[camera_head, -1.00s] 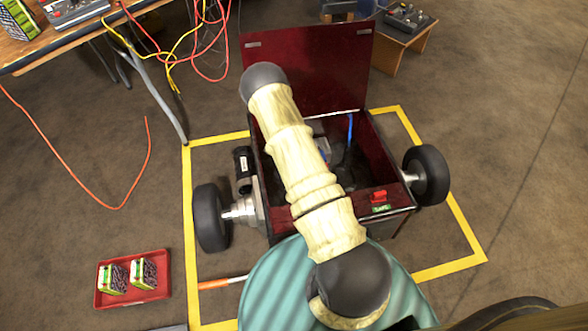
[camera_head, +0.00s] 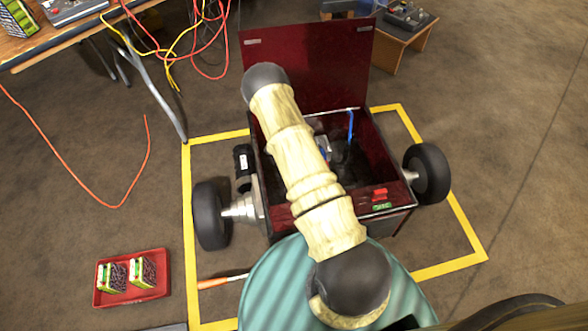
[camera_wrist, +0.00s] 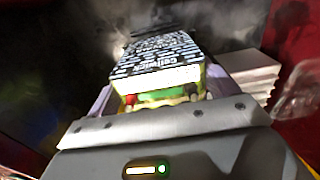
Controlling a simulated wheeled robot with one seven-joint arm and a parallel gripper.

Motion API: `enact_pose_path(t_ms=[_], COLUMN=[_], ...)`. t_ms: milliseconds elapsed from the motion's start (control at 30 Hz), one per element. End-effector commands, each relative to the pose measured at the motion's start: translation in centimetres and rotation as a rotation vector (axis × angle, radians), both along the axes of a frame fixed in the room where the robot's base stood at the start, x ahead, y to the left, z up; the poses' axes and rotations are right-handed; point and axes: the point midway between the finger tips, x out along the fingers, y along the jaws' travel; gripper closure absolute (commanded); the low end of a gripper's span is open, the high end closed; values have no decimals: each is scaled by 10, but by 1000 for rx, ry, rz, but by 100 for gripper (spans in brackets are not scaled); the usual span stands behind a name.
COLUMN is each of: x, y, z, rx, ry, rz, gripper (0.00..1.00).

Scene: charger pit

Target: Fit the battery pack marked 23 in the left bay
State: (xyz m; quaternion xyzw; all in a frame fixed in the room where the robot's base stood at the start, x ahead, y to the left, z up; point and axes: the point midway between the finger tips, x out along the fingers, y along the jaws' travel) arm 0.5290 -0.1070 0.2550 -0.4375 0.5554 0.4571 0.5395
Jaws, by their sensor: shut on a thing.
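My gripper (camera_wrist: 160,98) is shut on a battery pack (camera_wrist: 158,62) with a black-and-white printed face, a pale edge and a green end. Its number is not legible. In the head view my arm covers the gripper and much of the open dark red box (camera_head: 392,219), which has a raised lid (camera_head: 310,65). The wrist view shows the pack over or in the dark interior. How deep it sits, and whether it touches a bay, I cannot tell. The left bay is not clearly visible.
A blue cable (camera_head: 350,127) stands inside the box, and a red switch (camera_head: 380,195) is on its front. Wheels (camera_head: 211,217) flank it. A red tray (camera_head: 133,299) with two packs and an orange-handled tool (camera_head: 212,283) lie on the floor.

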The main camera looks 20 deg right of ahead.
Motion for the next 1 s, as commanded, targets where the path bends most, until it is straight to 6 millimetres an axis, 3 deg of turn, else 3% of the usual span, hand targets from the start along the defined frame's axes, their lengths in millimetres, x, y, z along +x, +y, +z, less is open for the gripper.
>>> enact_pose_path(t_ms=[667,700,767,1000], x=[1,1,1,2], y=[0,0,0,-1], z=[-8,-7,-7,-8], rx=[-1,-1,-1,-2], ry=[-3,-3,-3,-5], rz=[0,0,0,0], gripper=[84,11,0,0])
